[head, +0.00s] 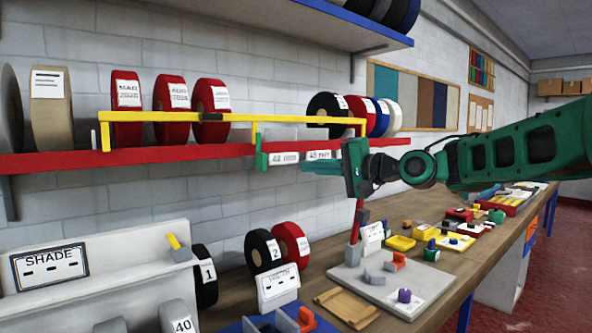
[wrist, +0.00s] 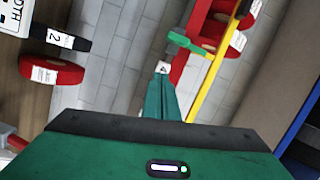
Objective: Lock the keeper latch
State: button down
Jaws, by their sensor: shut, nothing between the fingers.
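A yellow keeper bar (head: 285,117) runs level in front of the reels on the red shelf; it also shows in the wrist view (wrist: 207,92). A green latch lever (head: 261,158) hangs below the bar near the shelf edge, and it shows in the wrist view (wrist: 188,44) beside the yellow bar. My green gripper (head: 350,168) is to the right of the lever, apart from it. In the wrist view my fingers (wrist: 162,84) are shut together and empty, pointing towards the shelf, short of the lever. I cannot tell how the latch engages.
Red reels (head: 171,108) stand on the red shelf (head: 60,161) behind the bar. A blue-edged upper shelf (head: 290,17) is above. Below, the wooden workbench (head: 406,208) holds a grey board (head: 364,282), trays and small blocks. Open air lies between gripper and lever.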

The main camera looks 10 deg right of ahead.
jog(key=v, duration=0.3)
jog(key=shift+d, duration=0.1)
jog(key=shift+s+f, duration=0.1)
jog(key=s+d+f+g+h, duration=0.2)
jog(key=s+d+f+h, duration=0.35)
jog(key=d+f, duration=0.4)
jog(key=s+d+f+g+h, duration=0.2)
jog(key=s+d+f+h, duration=0.35)
jog(key=f, duration=0.65)
jog(key=s+d+f+g, duration=0.2)
jog(key=s+d+f, duration=0.1)
jog(key=s, duration=0.7)
jog(key=s+d+f+g, duration=0.3)
jog(key=s+f, duration=0.2)
jog(key=s, duration=0.5)
jog(key=s+d+f+g+h, duration=0.1)
jog(key=s+d+f+g, duration=0.2)
jog(key=s, duration=0.7)
jog(key=shift+d+f, duration=0.5)
jog(key=shift+f, duration=0.35)
jog(key=shift+s, duration=0.15)
